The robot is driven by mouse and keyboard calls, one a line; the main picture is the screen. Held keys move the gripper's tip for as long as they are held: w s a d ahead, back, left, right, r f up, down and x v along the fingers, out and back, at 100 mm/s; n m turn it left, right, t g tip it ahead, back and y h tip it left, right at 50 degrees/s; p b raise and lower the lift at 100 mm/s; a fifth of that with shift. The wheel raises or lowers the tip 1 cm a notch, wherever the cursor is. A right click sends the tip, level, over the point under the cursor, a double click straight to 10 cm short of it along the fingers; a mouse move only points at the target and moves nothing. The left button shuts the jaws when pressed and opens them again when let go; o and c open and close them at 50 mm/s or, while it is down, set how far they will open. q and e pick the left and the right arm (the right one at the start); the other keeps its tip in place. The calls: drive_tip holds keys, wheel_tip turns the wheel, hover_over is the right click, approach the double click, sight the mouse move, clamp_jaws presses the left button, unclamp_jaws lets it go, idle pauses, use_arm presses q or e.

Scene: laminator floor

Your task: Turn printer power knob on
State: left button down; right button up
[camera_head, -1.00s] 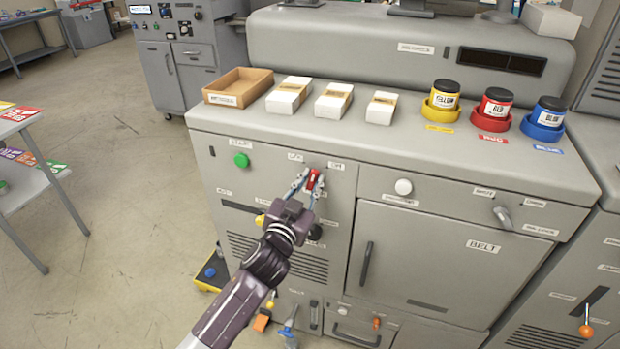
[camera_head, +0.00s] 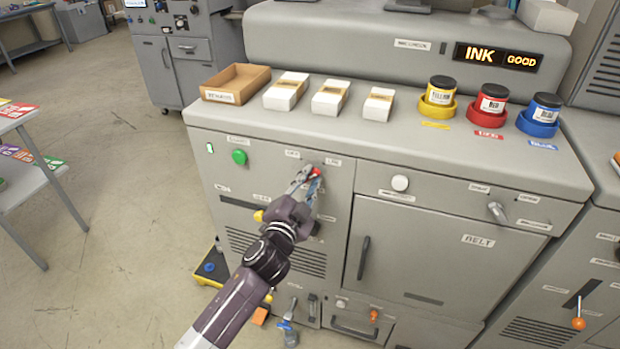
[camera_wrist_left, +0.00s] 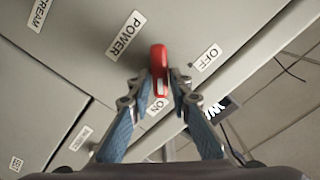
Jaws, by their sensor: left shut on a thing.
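The red power knob (camera_wrist_left: 159,65) is on the grey printer's front panel, between labels reading POWER, OFF and ON in the left wrist view. In that view its red tip points between the labels' upper part, with its lower end by the ON label. In the head view the knob (camera_head: 315,172) is mostly hidden by my left gripper (camera_head: 308,176). My left gripper is shut on the knob, with a finger on each side in the left wrist view (camera_wrist_left: 160,88). The printer's display (camera_head: 497,57) is lit and reads INK GOOD. My right gripper is not in view.
A green button (camera_head: 239,157) and a small lit indicator (camera_head: 210,148) are left of the knob. Ink jars, white boxes and a cardboard tray (camera_head: 236,83) stand on the printer top. A side table (camera_head: 30,180) stands at left, with open floor between.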

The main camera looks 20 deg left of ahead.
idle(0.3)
use_arm(q)
drive_tip(key=c, duration=1.8)
unclamp_jaws()
drive_tip(key=shift+o, duration=0.2)
drive_tip(key=shift+s, duration=0.1)
drive_tip(key=s, duration=1.2)
drive_tip(key=shift+a, duration=0.15)
drive_tip(key=shift+w, duration=0.1)
